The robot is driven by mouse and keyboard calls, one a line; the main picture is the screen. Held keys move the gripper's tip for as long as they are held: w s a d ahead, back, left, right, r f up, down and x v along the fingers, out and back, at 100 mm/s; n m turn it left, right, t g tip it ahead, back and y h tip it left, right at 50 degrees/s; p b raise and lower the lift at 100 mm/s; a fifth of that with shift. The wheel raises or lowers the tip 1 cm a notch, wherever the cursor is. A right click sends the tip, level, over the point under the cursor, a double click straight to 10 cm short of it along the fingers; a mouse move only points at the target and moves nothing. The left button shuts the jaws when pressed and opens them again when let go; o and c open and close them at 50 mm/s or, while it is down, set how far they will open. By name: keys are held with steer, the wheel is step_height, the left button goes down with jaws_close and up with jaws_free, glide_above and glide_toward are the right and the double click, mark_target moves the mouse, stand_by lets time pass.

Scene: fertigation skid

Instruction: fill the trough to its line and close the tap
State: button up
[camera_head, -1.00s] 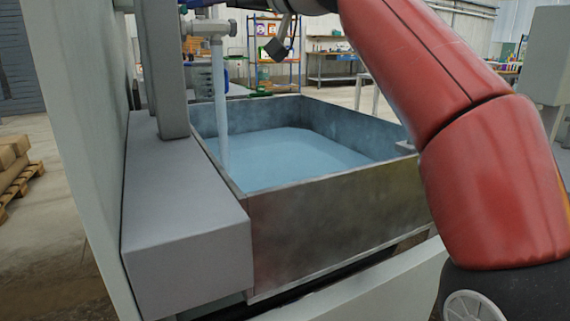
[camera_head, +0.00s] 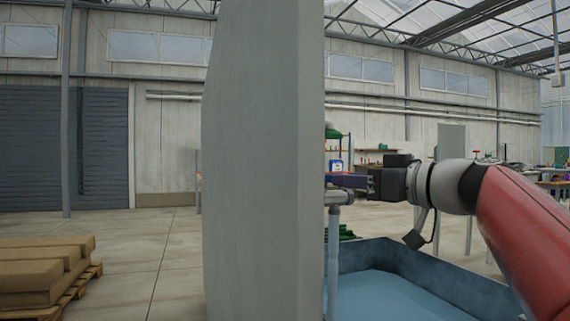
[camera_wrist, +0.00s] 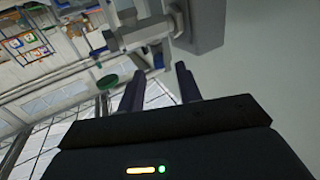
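The metal trough (camera_head: 400,258) stands at the lower right of the head view, with its near part cut off by the frame. Blue water (camera_head: 385,298) lies in it, and no fill line can be made out. The tap (camera_head: 338,197) is partly hidden behind the grey panel. A pale stream (camera_head: 333,260) falls from its spout into the trough. In the wrist view, the tap body (camera_wrist: 150,35) is just beyond the fingers. My gripper (camera_head: 345,181) is beside the tap, at its upper part. Its two dark fingers (camera_wrist: 160,84) are apart, with nothing clearly held between them. The tap's handle is not clear.
A tall grey panel (camera_head: 262,160) stands left of the tap and hides part of it. Shelves and workbenches stand far behind. Open floor (camera_head: 150,250) lies left of the panel.

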steer(key=p+x, duration=0.2)
steer(key=x, duration=0.4)
steer(key=shift+w+r, duration=0.1)
steer(key=shift+w, duration=0.1)
steer(key=shift+w+a+p, duration=0.35)
steer(key=shift+w+a, duration=0.05)
steer(key=shift+a, duration=0.1)
jaws_close()
